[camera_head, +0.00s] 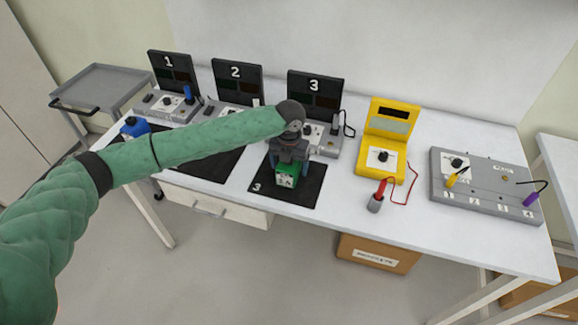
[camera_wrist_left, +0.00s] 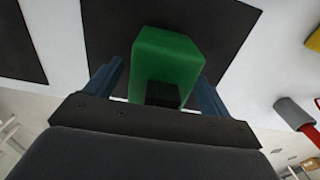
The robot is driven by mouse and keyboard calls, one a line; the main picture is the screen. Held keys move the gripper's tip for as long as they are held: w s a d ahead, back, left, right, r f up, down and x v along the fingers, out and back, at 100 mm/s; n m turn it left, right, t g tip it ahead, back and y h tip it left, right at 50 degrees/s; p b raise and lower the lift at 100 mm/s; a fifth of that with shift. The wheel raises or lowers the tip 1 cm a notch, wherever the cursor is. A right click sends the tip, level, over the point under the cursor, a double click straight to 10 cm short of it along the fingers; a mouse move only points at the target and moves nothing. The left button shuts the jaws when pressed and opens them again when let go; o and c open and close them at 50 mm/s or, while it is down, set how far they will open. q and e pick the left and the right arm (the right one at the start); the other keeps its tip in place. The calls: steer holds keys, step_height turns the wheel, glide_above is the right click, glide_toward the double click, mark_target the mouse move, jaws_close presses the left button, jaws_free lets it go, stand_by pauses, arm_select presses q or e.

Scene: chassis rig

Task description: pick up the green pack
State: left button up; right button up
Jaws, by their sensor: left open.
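The green pack (camera_head: 287,176) stands on the black mat marked 3 (camera_head: 312,187) near the front of the table. My left gripper (camera_head: 289,165) is above the pack and points down at it. In the left wrist view the green pack (camera_wrist_left: 167,62) lies between the two blue fingers of the left gripper (camera_wrist_left: 158,88), one on each side. The fingers are open, and I cannot tell whether either touches the pack. Part of the pack's top is hidden by the gripper in the head view. My right gripper is not in view.
Station 3 (camera_head: 315,92) stands behind the mat, with stations 2 (camera_head: 237,80) and 1 (camera_head: 169,68) to its left. A blue pack (camera_head: 134,127) is at the left. A yellow meter (camera_head: 391,118) with a red probe (camera_head: 380,190) and a grey panel (camera_head: 480,195) are at the right.

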arm_select(q)
steer(key=shift+f, duration=0.25)
steer(key=c, duration=1.3)
steer(key=shift+c, duration=0.3)
steer(key=shift+r, duration=0.15)
